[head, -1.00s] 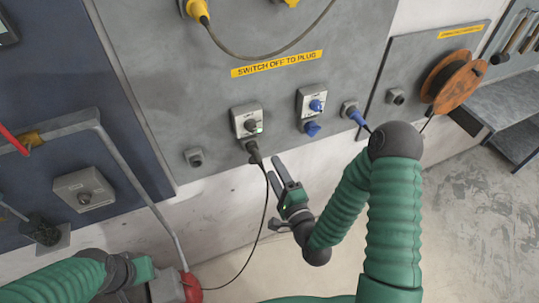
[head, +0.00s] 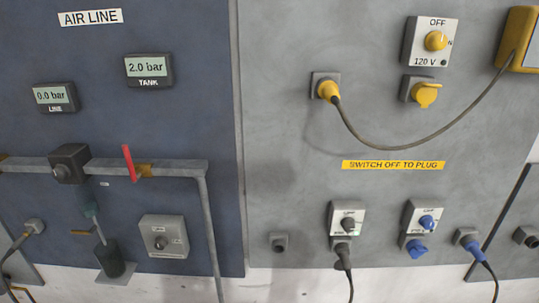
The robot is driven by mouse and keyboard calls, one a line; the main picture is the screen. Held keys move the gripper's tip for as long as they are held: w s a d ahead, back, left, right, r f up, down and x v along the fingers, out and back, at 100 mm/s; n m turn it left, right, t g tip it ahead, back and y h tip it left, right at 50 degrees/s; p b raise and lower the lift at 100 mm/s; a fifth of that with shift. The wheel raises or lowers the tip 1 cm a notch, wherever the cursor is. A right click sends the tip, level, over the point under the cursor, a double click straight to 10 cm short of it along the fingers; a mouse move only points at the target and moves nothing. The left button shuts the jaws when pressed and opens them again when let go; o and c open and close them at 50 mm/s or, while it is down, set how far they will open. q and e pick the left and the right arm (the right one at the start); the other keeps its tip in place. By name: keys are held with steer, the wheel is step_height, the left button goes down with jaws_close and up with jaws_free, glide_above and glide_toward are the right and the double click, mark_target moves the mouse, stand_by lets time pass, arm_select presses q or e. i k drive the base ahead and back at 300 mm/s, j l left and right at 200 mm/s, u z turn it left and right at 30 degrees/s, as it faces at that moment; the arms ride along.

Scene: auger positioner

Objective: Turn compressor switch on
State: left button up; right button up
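A grey switch box (head: 163,236) with a round dark knob sits low on the blue AIR LINE panel. Its small lettering is too blurred to read, so I cannot tell whether it is the compressor switch. On the grey panel to the right, a pale switch box (head: 347,217) with a dark knob has a black plug (head: 342,249) in the socket below it. A similar box with a blue knob (head: 427,222) is beside it. Neither of my grippers shows in the head view.
The tank display (head: 149,70) reads 2.0 bar and the line display (head: 54,97) reads 0.0 bar. A red lever (head: 128,163) stands upright on the pipe. A yellow plug (head: 328,91) trails a cable across the grey panel.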

mark_target(161, 243)
steer(key=k+j+u, duration=0.1)
steer(key=u, duration=0.3)
steer(key=k+j+u, duration=0.1)
steer(key=j+u, duration=0.4)
steer(key=u, duration=0.3)
